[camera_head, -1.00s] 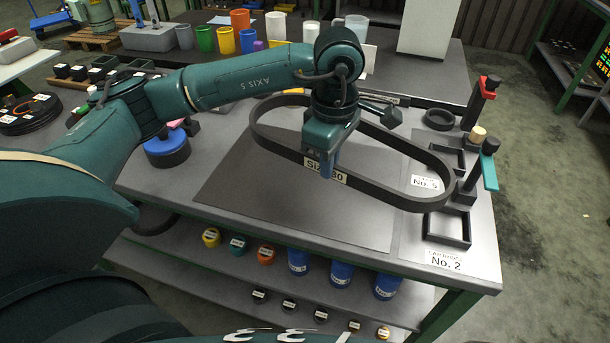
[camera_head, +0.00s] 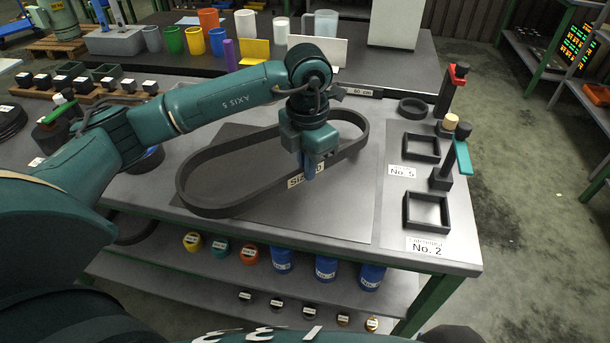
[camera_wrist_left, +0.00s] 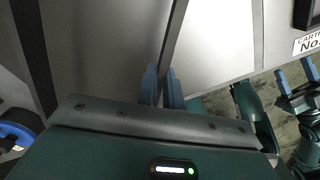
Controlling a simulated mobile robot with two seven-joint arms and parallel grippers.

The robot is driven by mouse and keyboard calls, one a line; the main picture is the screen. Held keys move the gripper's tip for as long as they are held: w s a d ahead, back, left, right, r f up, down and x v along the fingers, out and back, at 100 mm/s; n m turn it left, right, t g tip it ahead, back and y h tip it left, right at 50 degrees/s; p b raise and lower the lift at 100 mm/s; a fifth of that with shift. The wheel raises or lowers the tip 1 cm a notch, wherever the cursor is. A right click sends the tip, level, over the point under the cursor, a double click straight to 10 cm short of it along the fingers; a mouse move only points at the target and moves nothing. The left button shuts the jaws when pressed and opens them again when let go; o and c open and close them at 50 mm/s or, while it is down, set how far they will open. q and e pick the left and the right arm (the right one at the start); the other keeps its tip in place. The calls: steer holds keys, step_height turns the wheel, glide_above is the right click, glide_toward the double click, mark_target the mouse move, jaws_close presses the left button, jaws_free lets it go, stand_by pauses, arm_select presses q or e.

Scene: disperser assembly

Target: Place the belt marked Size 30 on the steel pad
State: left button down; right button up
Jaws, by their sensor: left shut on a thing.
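The dark belt (camera_head: 215,207) is a long oval loop standing on its edge. My left gripper (camera_head: 308,172) is shut on its near side, over the white label, which is partly hidden and reads "Si…0". In the left wrist view my left gripper (camera_wrist_left: 162,88) pinches the belt's dark band (camera_wrist_left: 176,30). The belt is over the dark grey flat pad (camera_head: 345,205) on the table, its left end reaching past the pad's left edge. I cannot tell whether it touches the pad. My right gripper (camera_wrist_left: 297,75) shows at the right of the wrist view, open and empty.
On the right of the table are square frames marked No. 5 (camera_head: 421,148) and No. 2 (camera_head: 427,211), a ring (camera_head: 412,107), and upright clamps with a red handle (camera_head: 459,70) and a teal handle (camera_head: 463,158). Cups and a yellow block (camera_head: 254,52) stand behind.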

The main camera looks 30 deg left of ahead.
arm_select(q)
steer(key=shift+f, duration=1.8)
steer(key=shift+f, duration=0.1)
steer(key=c, duration=1.5)
jaws_free()
steer(key=shift+c, duration=0.2)
step_height(320, 180, up, 12)
steer(key=shift+r, duration=0.15)
